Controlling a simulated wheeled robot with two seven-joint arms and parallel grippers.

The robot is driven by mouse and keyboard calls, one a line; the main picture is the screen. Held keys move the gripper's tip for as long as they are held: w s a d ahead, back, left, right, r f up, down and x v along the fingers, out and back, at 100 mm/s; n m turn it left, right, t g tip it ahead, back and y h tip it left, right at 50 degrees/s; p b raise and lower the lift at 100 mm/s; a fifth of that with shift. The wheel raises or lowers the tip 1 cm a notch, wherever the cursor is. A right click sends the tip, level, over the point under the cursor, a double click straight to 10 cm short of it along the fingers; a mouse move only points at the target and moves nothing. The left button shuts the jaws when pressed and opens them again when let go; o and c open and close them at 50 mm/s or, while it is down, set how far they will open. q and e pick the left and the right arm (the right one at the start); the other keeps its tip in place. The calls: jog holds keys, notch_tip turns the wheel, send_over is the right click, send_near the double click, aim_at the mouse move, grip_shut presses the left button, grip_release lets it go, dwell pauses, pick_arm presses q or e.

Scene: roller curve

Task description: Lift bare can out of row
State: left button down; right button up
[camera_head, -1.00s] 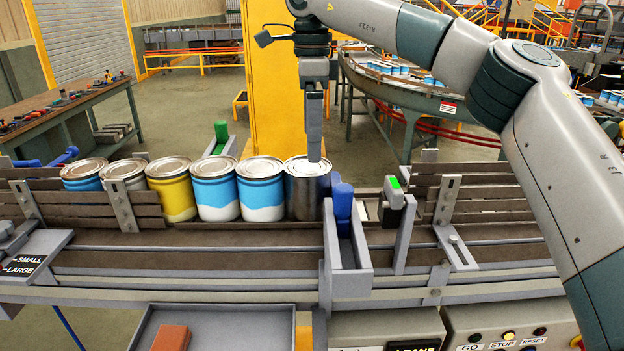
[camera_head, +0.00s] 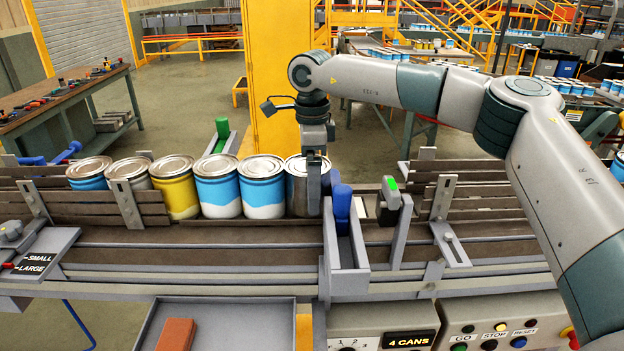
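A bare metal can (camera_head: 296,200) stands upright at the right end of a row of cans on the conveyor. My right gripper (camera_head: 314,195) points down at this can, with one finger in front of its right side. The other finger is hidden, so I cannot tell whether the gripper is open or shut on the can. To the left stand blue-and-white cans (camera_head: 262,190), a yellow can (camera_head: 177,195), a greyish can (camera_head: 140,182) partly behind a bracket, and a blue can (camera_head: 86,182). My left gripper is not in view.
A blue-topped stop (camera_head: 342,205) stands just right of the bare can. A green-topped part (camera_head: 222,130) is behind the row, and a green-lit sensor (camera_head: 392,190) is further right. A grey tray (camera_head: 245,325) with a red block (camera_head: 178,335) is in front.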

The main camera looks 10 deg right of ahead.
jog(key=c, duration=1.3)
jog(key=shift+r+p, duration=0.6)
jog(key=shift+r, duration=0.95)
jog(key=shift+r, duration=0.1)
notch_tip(320, 180, up, 12)
jog(key=p, duration=0.6)
jog(key=shift+p, duration=0.35)
